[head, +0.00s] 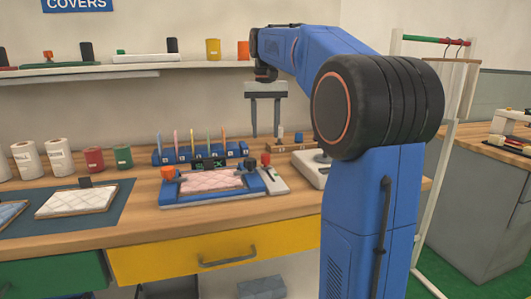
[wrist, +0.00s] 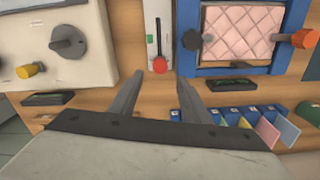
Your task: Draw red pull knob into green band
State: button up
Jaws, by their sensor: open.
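The red pull knob (head: 265,158) stands on a narrow pale slide plate (head: 272,180) at the right of the blue frame. My gripper (head: 265,136) points down above the knob, open and empty. In the wrist view my gripper's fingertips (wrist: 159,75) lie on either side of the knob in the picture, with the knob apart from both.
The blue frame (head: 212,199) holds a quilted pink pad (head: 210,181), with an orange knob (head: 167,172) and a black knob (wrist: 190,40) beside it. A blue rack (head: 165,155) of coloured cards stands behind. A pale box with a grey dial (wrist: 68,42) is on the other side.

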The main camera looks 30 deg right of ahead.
aim_at(266, 155)
notch_tip(266, 155, down, 8)
jog(key=shift+f, duration=0.1)
dwell(0.4)
